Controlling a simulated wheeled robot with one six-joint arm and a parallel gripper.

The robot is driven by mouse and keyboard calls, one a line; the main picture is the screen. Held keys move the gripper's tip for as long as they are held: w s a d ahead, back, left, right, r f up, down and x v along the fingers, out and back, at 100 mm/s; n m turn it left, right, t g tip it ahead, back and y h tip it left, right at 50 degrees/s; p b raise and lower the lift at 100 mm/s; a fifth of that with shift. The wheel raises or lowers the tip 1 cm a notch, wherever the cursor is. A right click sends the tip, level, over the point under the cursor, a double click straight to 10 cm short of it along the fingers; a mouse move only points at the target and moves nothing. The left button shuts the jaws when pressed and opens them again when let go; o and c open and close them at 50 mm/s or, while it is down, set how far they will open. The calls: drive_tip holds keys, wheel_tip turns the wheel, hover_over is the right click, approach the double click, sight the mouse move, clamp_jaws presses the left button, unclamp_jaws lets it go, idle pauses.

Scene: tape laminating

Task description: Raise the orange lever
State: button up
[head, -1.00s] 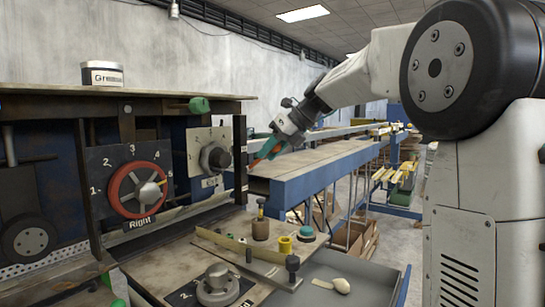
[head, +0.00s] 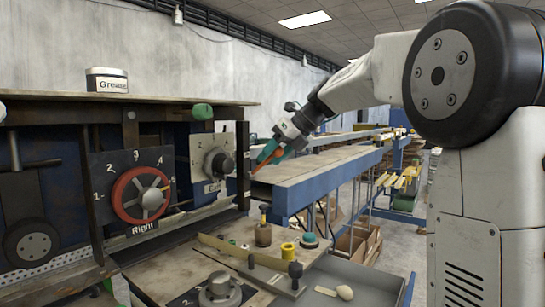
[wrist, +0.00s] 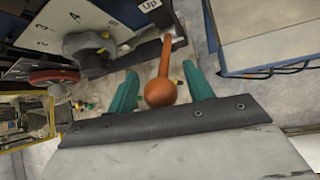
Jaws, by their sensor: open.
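The orange lever (wrist: 162,85) shows in the wrist view as a rod ending in a round ball knob. Its far end meets the machine near a plate marked "Up" (wrist: 149,5). The knob lies between the two green fingers of my gripper (wrist: 161,92), with a visible gap on each side. My gripper is open around the knob. In the head view my gripper (head: 266,157) is at the right end of the machine, and a small part of the orange lever (head: 270,163) shows beside the fingers, partly hidden.
A red dial marked "Right" (head: 121,201) and a grey knob (head: 218,163) are on the machine left of my gripper. A blue-framed conveyor (head: 315,190) runs to the right.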

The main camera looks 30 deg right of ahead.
drive_tip(key=v, duration=0.7)
drive_tip(key=shift+s+r, duration=0.15)
drive_tip(key=shift+d, duration=0.15)
